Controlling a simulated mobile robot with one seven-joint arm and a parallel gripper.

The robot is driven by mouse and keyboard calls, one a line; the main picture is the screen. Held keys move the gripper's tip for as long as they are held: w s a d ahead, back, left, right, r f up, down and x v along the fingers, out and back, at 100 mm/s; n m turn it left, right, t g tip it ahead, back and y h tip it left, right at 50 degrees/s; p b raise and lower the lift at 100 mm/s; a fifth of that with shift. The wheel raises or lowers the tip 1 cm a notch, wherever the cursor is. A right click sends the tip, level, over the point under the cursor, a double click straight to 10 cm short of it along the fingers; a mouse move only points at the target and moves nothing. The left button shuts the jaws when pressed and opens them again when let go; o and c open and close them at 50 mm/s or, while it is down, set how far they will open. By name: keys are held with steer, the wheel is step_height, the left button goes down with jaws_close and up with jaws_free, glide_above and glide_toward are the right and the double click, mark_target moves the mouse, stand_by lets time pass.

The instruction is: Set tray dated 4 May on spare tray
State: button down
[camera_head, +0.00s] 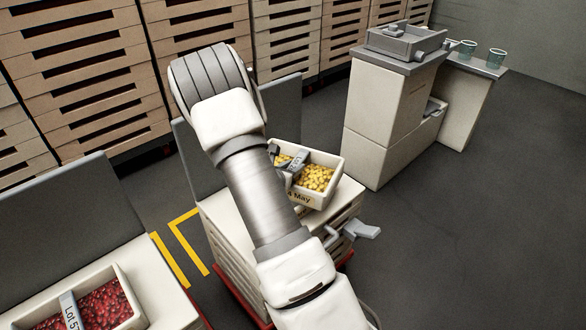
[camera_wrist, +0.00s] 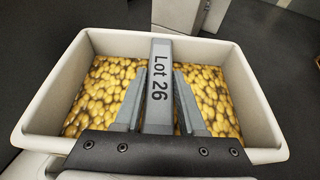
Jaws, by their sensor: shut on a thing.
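A cream tray (camera_head: 335,165) of yellow candies has "May" printed on its front wall; the character before it is partly cut off, perhaps a 4. The tray also shows in the wrist view (camera_wrist: 262,115), where its grey centre handle reads "Lot 26". My gripper (camera_wrist: 159,85) has a finger on each side of this handle and is shut on it. In the head view my gripper (camera_head: 287,168) is partly hidden by my arm. The tray is over a cream stack (camera_head: 345,203); I cannot tell whether it touches. I cannot identify the spare tray for sure.
Another tray (camera_head: 133,300) with red candies and a "Lot 5…" handle is at lower left. A grey tray-like fixture (camera_head: 395,45) tops a cabinet (camera_head: 385,125), with two cups (camera_head: 467,47) beside it. Slatted crates (camera_head: 80,80) line the back. Floor at right is clear.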

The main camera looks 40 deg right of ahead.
steer(key=shift+f+b, duration=0.1)
steer(key=shift+b, duration=0.2)
steer(key=shift+c, duration=2.4)
jaws_free()
